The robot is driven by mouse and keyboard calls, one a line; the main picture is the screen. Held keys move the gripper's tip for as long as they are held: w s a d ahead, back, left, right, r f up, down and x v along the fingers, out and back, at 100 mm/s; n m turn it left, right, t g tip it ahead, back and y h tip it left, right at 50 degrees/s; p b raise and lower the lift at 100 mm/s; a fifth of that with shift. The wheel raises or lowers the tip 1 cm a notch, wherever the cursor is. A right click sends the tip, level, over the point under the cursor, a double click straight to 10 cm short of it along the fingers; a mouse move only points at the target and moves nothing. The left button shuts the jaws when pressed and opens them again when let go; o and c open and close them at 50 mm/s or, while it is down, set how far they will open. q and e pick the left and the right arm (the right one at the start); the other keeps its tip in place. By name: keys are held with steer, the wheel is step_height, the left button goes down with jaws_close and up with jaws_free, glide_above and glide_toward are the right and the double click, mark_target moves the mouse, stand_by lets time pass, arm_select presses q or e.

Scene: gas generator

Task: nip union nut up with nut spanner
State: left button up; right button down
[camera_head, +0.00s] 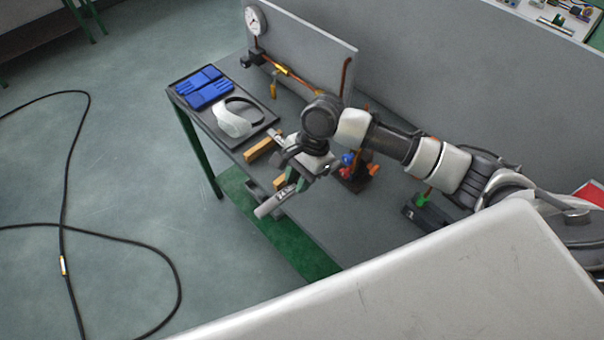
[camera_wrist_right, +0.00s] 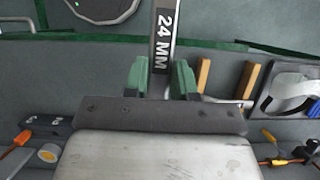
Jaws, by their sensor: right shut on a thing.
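My right gripper (camera_head: 292,182) is over the front edge of the workbench in the head view. Its green fingers (camera_wrist_right: 160,80) are shut on a grey spanner marked 24 MM (camera_wrist_right: 163,40), which sticks out beyond the fingertips. The spanner's end (camera_head: 268,207) shows in the head view beyond the bench's front edge. A pipe run with brass-coloured fittings (camera_head: 281,69) stands along the upright panel at the back. I cannot tell which fitting is the union nut, and my right arm hides part of the bench. My left gripper is not in view.
Two wooden blocks (camera_head: 259,149) lie near the front edge. A gauge (camera_head: 254,21) stands at the far end. Red and blue valve parts (camera_head: 350,163) sit behind the gripper. A black hose (camera_head: 65,200) lies on the floor.

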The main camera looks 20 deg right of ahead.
steer(key=shift+w, duration=0.3)
steer(key=shift+s+r+p, duration=0.2)
steer(key=shift+r+p, duration=0.05)
steer(key=shift+p, duration=0.65)
steer(key=shift+w+d+f, duration=0.1)
steer(key=shift+d+f, duration=0.05)
steer(key=shift+d, duration=0.1)
steer(key=shift+w+d, duration=0.15)
steer(key=shift+d, duration=0.15)
steer(key=d, duration=0.1)
steer(key=w+d, duration=0.1)
steer(key=d, duration=0.2)
steer(key=shift+w+f, duration=0.1)
steer(key=shift+w, duration=0.15)
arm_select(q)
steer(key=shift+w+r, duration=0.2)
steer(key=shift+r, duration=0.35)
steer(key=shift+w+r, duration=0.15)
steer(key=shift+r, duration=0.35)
arm_select(e)
steer(key=shift+w+d, duration=0.2)
steer(key=shift+d, duration=0.3)
steer(key=shift+w+d, duration=0.2)
steer(key=shift+d, duration=0.3)
steer(key=shift+d, duration=0.15)
